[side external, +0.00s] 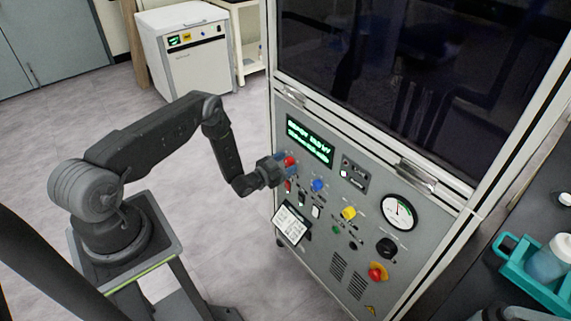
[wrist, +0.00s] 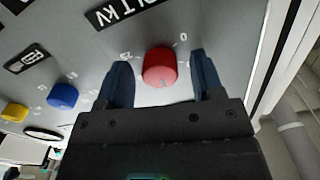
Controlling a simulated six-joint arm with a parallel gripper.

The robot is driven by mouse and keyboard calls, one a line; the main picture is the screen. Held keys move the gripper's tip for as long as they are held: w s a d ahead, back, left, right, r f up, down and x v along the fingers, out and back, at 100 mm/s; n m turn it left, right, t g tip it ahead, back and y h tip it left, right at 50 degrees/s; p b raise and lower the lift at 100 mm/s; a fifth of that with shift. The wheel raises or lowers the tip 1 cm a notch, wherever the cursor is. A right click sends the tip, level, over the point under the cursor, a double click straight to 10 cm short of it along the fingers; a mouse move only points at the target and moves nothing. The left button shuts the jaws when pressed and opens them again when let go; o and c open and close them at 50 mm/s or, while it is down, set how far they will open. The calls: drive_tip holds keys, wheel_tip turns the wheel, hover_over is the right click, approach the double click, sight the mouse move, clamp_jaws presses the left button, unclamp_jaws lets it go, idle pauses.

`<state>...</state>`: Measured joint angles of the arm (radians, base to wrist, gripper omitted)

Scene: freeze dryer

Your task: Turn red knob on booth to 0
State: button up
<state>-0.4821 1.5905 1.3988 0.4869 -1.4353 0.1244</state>
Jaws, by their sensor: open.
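The red knob (wrist: 159,67) sits on the booth's grey front panel (wrist: 222,22), with a "0" mark printed up and to its right in the wrist view. A pale pointer line on the knob faces toward the lower side in that view, away from the "0". My gripper (wrist: 160,85) is open, with one dark blue finger on each side of the knob and visible gaps between. In the side external view, the red knob (side external: 290,160) shows at the panel's left, with my gripper (side external: 286,167) right at it, partly covering it.
A blue knob (side external: 318,185) and a yellow knob (side external: 348,213) are to the right of the red one. A lit display (side external: 309,141) is just above. A gauge (side external: 398,212), black knob (side external: 386,248) and red emergency button (side external: 377,271) are farther right. Open floor lies left of the booth.

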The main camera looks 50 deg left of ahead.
drive_tip(key=shift+c, duration=0.2)
drive_tip(key=c, duration=0.9)
